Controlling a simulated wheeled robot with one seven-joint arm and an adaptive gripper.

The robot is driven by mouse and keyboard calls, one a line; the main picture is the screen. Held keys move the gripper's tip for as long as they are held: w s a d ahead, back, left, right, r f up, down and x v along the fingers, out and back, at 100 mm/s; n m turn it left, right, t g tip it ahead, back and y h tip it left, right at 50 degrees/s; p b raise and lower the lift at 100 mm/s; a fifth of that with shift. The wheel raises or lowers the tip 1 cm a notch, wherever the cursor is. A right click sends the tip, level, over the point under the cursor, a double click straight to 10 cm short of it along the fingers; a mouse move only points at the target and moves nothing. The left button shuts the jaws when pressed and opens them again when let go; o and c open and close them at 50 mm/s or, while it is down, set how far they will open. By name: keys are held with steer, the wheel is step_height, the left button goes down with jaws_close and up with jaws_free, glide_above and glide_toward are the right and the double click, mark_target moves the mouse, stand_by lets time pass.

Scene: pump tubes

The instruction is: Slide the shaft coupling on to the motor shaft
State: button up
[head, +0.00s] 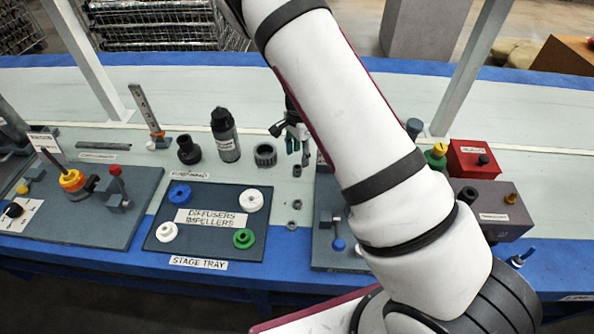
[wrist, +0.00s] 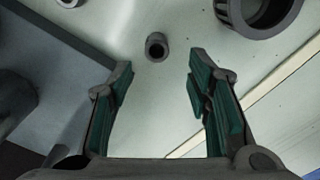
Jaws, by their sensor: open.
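My gripper (head: 296,140) points down over the bench in the head view, partly hidden by my arm. In the wrist view my gripper (wrist: 153,95) is open and empty, with green pads on both fingers. A small dark hollow cylinder (wrist: 156,46), seemingly the shaft coupling, stands beyond the fingertips, roughly between their lines and apart from both. The head view shows several similar small dark rings, including one (head: 297,204) below the gripper; I cannot tell which one matches. I cannot identify the motor shaft with certainty; my arm hides part of the right-hand fixture plate (head: 325,190).
A large grooved ring (head: 265,155) lies close left of my gripper, beside a dark bottle (head: 225,135). The stage tray (head: 155,245) holds white, blue and green discs. A red box (head: 470,160) and a grey-purple box (head: 500,215) stand right of my arm.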

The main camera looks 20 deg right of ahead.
mark_target(298, 167)
steer(key=shift+s+a+f+b, duration=0.15)
steer(key=shift+f+b, duration=0.05)
steer(key=shift+f, duration=1.3)
steer(key=shift+s+a+f+b, duration=0.1)
steer(key=shift+a+f+b, duration=0.05)
steer(key=shift+f, duration=1.35)
jaws_close()
